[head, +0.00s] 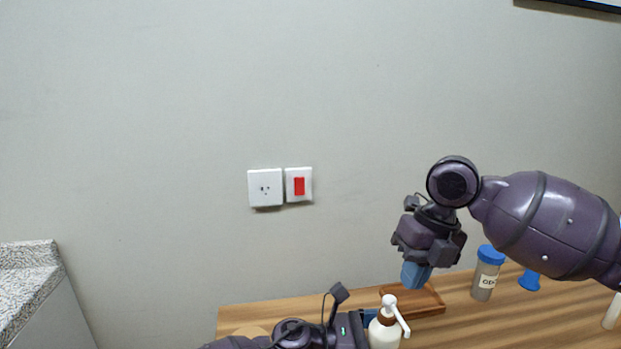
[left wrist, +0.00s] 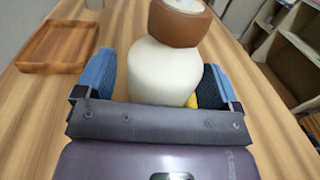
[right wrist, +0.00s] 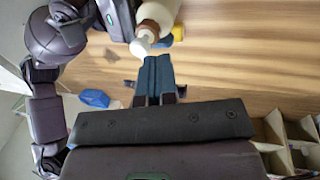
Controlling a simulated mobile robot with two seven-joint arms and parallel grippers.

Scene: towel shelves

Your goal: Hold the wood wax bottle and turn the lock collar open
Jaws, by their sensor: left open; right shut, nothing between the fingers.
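The wood wax bottle (head: 382,334) stands upright on the wooden table, cream with a brown collar (left wrist: 180,22) and a white pump head. In the left wrist view its cream body (left wrist: 165,72) is between the blue fingers of my open left gripper (left wrist: 155,85); I cannot tell whether either finger touches it. The bottle hides part of the right-hand finger. My right gripper (head: 416,275) is shut and empty, above and right of the bottle in the head view. In the right wrist view its closed fingers (right wrist: 158,75) point toward the pump nozzle (right wrist: 140,46), apart from the collar.
A wooden tray (head: 428,308) lies behind the bottle. A blue-lidded labelled jar (head: 486,280) and a blue object (head: 529,280) stand to the right. A small yellow thing (right wrist: 178,33) is beside the bottle. Shelf compartments (right wrist: 290,140) show at the right wrist view's lower right.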

